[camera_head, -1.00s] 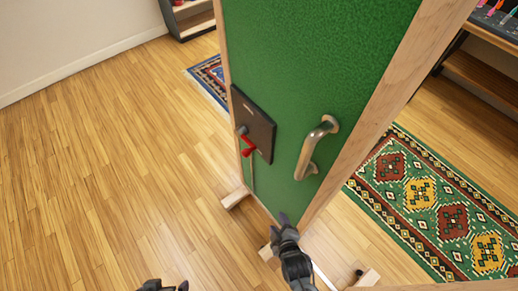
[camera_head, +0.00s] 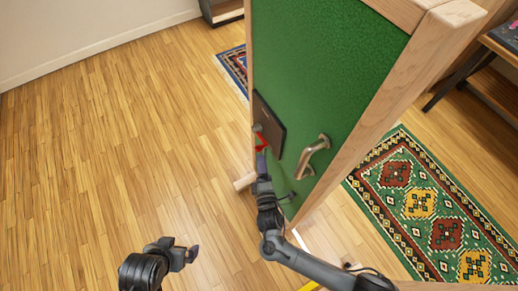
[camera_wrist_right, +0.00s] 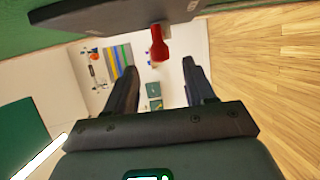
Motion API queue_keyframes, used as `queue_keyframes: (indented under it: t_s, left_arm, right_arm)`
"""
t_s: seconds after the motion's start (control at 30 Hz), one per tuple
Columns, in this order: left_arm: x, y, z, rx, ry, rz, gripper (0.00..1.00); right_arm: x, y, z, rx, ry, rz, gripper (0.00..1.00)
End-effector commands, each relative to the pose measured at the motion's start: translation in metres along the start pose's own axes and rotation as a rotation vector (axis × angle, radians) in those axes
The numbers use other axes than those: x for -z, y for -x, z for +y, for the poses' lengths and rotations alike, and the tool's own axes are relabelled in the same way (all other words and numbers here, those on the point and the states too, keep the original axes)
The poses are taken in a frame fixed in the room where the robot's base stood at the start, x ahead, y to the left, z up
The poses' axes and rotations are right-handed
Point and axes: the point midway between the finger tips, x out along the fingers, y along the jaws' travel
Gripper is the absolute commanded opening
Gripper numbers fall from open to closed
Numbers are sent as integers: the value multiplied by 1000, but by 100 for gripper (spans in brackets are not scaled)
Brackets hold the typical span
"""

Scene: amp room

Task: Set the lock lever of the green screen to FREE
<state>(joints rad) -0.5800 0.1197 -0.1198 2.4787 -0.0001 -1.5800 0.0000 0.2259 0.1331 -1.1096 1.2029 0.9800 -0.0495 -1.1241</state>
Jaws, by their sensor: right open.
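The green screen (camera_head: 320,80) stands in a pale wooden frame. A dark lock plate (camera_head: 271,122) is on its face, with the red lock lever (camera_head: 262,142) at the plate's lower left. In the right wrist view the red lever (camera_wrist_right: 159,45) hangs from the dark plate (camera_wrist_right: 95,12). My right gripper (camera_head: 263,162) is just below the lever, open and empty. In the right wrist view its fingers (camera_wrist_right: 158,75) stand on either side of the lever's line, with the lever beyond the tips. My left gripper (camera_head: 188,254) is low over the floor, away from the screen; its jaw opening is unclear.
A metal pull handle (camera_head: 312,157) sticks out of the screen, right of the lock plate and near my right arm. The screen's wooden foot (camera_head: 243,182) rests on the floor. A patterned rug (camera_head: 420,205) lies to the right. The wooden floor (camera_head: 110,150) at left is clear.

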Motion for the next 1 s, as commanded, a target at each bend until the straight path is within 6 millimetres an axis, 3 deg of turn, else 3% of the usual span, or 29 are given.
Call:
queue_keyframes:
  t_s: [0.1, 0.4, 0.6, 0.93, 1.0]
  left_arm:
    - [-6, -20, 1, 0, 0, -1, 100]
    - [-14, -45, 2, 0, 0, -1, 100]
    - [-16, -51, 2, 0, 0, 0, 100]
    - [-16, -50, 2, 0, 0, 2, 100]
    - [-16, -50, 2, 0, 0, 2, 100]
  right_arm:
    - [0, -22, -5, -5, 0, -1, 54]
    - [0, -61, -4, -1, -1, 1, 54]
    - [0, -72, -1, -1, -2, 0, 54]
    - [0, -74, 0, 1, -2, 0, 54]
    - [0, -74, 0, 1, -2, 0, 43]
